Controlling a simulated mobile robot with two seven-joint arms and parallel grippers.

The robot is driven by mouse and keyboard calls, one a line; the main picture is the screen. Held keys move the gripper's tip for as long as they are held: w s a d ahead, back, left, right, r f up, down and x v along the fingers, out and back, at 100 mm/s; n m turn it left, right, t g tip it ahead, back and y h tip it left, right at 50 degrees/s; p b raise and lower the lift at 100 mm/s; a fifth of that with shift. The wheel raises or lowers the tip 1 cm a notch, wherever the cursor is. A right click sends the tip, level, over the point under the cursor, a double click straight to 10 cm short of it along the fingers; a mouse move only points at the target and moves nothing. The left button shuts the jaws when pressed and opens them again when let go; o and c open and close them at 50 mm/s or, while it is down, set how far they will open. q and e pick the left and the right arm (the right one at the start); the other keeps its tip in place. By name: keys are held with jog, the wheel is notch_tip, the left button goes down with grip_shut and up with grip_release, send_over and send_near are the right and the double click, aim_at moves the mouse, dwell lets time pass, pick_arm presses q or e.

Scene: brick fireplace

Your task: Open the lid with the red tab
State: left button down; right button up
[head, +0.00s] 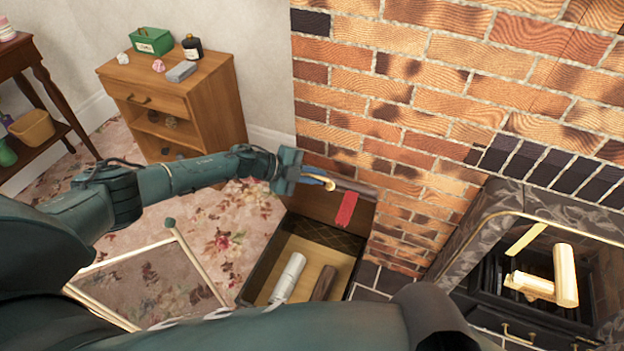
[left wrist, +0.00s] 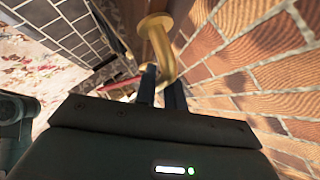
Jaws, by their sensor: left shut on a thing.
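A dark box (head: 350,258) stands on the floor against the brick wall, its top open. Its brown lid (head: 310,205) is raised steeply at the back, with the red tab (head: 346,211) hanging at its upper edge. My left gripper (head: 326,183) is at the lid's top edge, shut on a brass handle, which shows large in the left wrist view (left wrist: 157,45). The fingers partly hide the grip. Inside the box lie a pale log (head: 288,278) and a dark brown log (head: 324,283). My right gripper is not in view.
A stone fireplace (head: 470,235) with pale logs (head: 560,278) is at the right. A framed mesh screen (head: 150,285) is left of the box. A wooden cabinet (head: 215,95) with small items stands behind. Patterned carpet (head: 225,225) lies between.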

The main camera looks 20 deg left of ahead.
pick_arm(q)
jog(key=shift+w, duration=0.1)
jog(key=c, duration=1.5)
grip_release()
jog(key=p+v, duration=0.2)
jog(key=v, duration=1.1)
jog(key=shift+a, duration=0.1)
